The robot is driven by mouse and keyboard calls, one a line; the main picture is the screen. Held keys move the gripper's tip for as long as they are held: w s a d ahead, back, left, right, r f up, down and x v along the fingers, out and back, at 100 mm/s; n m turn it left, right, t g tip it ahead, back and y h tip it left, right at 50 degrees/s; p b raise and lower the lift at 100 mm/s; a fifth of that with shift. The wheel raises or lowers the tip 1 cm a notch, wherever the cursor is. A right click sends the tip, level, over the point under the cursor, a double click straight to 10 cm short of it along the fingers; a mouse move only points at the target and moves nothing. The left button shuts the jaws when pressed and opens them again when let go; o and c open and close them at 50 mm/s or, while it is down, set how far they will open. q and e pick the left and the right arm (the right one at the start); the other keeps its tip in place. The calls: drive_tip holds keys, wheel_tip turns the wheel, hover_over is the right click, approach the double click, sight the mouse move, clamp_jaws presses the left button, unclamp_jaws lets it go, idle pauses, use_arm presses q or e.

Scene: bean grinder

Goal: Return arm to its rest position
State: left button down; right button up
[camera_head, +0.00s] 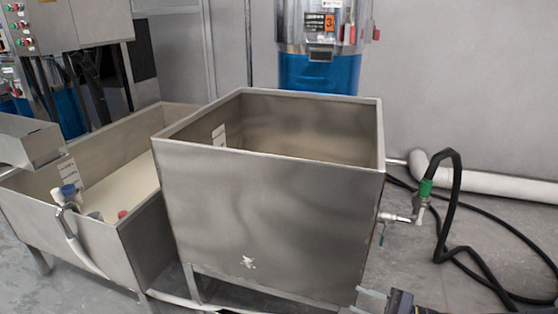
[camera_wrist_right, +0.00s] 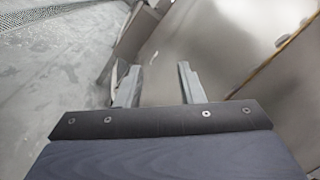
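My right gripper (camera_head: 356,299) shows at the bottom edge of the head view, right of centre, in front of the lower right corner of the tall steel tank (camera_head: 265,215). In the right wrist view the two fingers of the right gripper (camera_wrist_right: 159,68) stand well apart with nothing between them. The tank's steel wall (camera_wrist_right: 215,45) fills the upper right of that view, beyond the fingers; I cannot tell the exact gap. My left gripper and arm are not in view.
A lower steel trough (camera_head: 85,235) with pale contents stands left of the tank. A valve with a green fitting (camera_head: 425,188) and black hose (camera_head: 458,255) juts from the tank's right side. A blue drum (camera_head: 320,72) stands behind.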

drive_tip(key=s+a+r+n+g+h, duration=0.4)
drive_tip(key=s+r+n+g+h, duration=0.4)
drive_tip(key=s, duration=0.4)
drive_tip(key=s+d+r+n+t+h, duration=0.2)
drive_tip(key=s+t+h, duration=0.1)
drive_tip(key=s, duration=0.2)
drive_tip(key=s+d+r+n+t+h, duration=0.2)
drive_tip(key=s+r+t+h, duration=0.1)
drive_tip(key=s, duration=0.3)
wheel_tip(320, 180, up, 31)
drive_tip(key=p, duration=3.1)
drive_tip(key=shift+a+r, duration=0.15)
